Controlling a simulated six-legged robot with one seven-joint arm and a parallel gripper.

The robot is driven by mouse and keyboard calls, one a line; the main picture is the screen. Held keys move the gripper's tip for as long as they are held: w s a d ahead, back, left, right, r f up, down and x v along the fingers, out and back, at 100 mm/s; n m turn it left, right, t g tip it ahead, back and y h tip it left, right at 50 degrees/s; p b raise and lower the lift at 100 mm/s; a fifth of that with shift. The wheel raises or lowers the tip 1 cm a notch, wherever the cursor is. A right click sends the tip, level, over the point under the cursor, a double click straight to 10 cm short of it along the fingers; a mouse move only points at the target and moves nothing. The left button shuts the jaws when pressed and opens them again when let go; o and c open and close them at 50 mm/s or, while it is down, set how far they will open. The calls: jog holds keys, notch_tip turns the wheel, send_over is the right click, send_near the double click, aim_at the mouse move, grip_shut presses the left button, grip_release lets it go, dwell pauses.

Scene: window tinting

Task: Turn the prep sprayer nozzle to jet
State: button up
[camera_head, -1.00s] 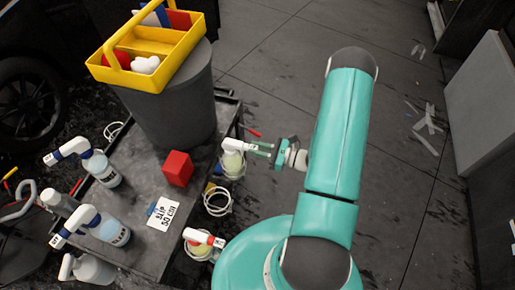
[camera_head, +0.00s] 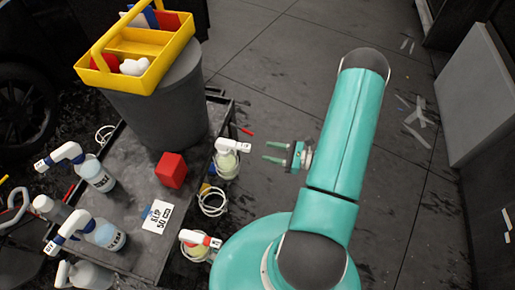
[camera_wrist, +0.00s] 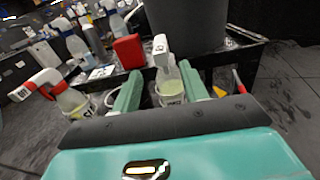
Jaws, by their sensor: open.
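A spray bottle with a white trigger head (camera_head: 232,146) and pale yellow-green liquid hangs in a ring holder at the cart's right side. In the wrist view the same bottle (camera_wrist: 170,88) stands upright beyond and between my fingers. My gripper (camera_head: 274,151) is open and empty, to the right of this bottle with a clear gap, its fingers pointing at it. A second yellow-green bottle with a red and white head (camera_head: 199,239) sits in a nearer holder; it shows at left in the wrist view (camera_wrist: 40,84). I cannot tell any nozzle's setting, or which bottle is the prep sprayer.
The dark cart (camera_head: 135,222) carries a red block (camera_head: 171,170), a printed card (camera_head: 157,216) and several blue-and-white-headed bottles. A grey bin (camera_head: 165,115) with a yellow caddy (camera_head: 140,72) stands at its back. An empty ring holder (camera_head: 212,203) lies between the two yellow-green bottles.

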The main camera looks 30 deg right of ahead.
jog(key=v, duration=0.6)
jog(key=shift+r, duration=0.15)
jog(key=w+a+r+n+g+h, duration=0.1)
jog(key=a+r+n+g, duration=0.55)
jog(key=r, duration=0.25)
jog(key=w+a+r+n+g+h, duration=0.1)
jog(key=a+r+n+g, duration=0.5)
jog(key=r+n, duration=0.3)
jog(key=s+a+r+n+t+h, duration=0.2)
jog(key=s+a+r+n+h, duration=0.1)
jog(key=r, duration=0.6)
jog(key=s+a+r+n+t+h, duration=0.3)
jog(key=r+n+h, duration=0.4)
jog(key=r, duration=0.3)
jog(key=shift+s+a+n+h, duration=0.4)
jog(key=shift+s+a+n, duration=0.1)
jog(key=shift+a+n, duration=0.45)
